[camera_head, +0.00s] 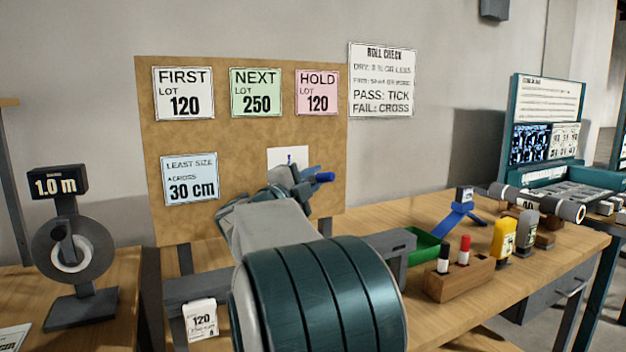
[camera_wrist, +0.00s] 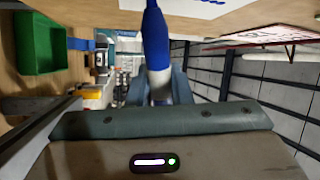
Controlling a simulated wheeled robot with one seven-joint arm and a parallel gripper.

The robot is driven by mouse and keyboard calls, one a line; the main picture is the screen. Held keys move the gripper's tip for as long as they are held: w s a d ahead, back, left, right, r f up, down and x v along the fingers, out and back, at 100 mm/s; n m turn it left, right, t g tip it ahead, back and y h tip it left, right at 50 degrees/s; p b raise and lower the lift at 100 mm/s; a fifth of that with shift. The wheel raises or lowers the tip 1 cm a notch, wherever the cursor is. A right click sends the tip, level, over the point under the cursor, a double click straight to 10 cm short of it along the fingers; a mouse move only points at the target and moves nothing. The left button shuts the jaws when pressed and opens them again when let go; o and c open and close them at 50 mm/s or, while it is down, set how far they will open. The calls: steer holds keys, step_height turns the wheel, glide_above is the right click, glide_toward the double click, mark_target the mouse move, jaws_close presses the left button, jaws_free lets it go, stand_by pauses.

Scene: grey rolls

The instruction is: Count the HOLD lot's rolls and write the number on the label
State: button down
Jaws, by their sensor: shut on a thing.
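My gripper (camera_head: 293,190) is shut on a blue marker (camera_head: 324,177), held in front of the board. In the wrist view the marker (camera_wrist: 155,40) stands between the fingers (camera_wrist: 160,85). A white label (camera_head: 279,157) is on the board behind my gripper, partly hidden by it. A small blue mark shows on the label. Blue strokes also show on a white surface (camera_wrist: 185,6) at the top of the wrist view. The pink HOLD card (camera_head: 317,92), reading LOT 120, hangs above. I cannot tell whether the marker tip touches the label.
The board (camera_head: 220,140) also bears FIRST, NEXT and LEAST SIZE 30 cm cards. A ROLL CHECK sheet (camera_head: 382,80) hangs beside it. On the bench are a green tray (camera_head: 427,246), a wooden block (camera_head: 458,278) with black and red markers, and grey rolls (camera_head: 545,203). A 1.0 m gauge (camera_head: 70,245) stands left.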

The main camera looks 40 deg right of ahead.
steer(key=shift+s+a+b, duration=0.2)
steer(key=shift+s+b, duration=0.15)
steer(key=shift+s, duration=0.4)
steer(key=shift+s+a+b, duration=0.15)
steer(key=shift+s+b, duration=0.15)
steer(key=shift+s, duration=0.4)
steer(key=shift+s+a+b, duration=0.25)
steer(key=shift+s+b, duration=0.05)
steer(key=shift+s, duration=0.65)
steer(key=shift+s+a+b, duration=0.2)
steer(key=shift+s+b, duration=0.15)
steer(key=shift+s, duration=0.65)
steer(key=shift+s+a+b, duration=0.25)
steer(key=shift+s+b, duration=0.05)
steer(key=shift+s, duration=0.65)
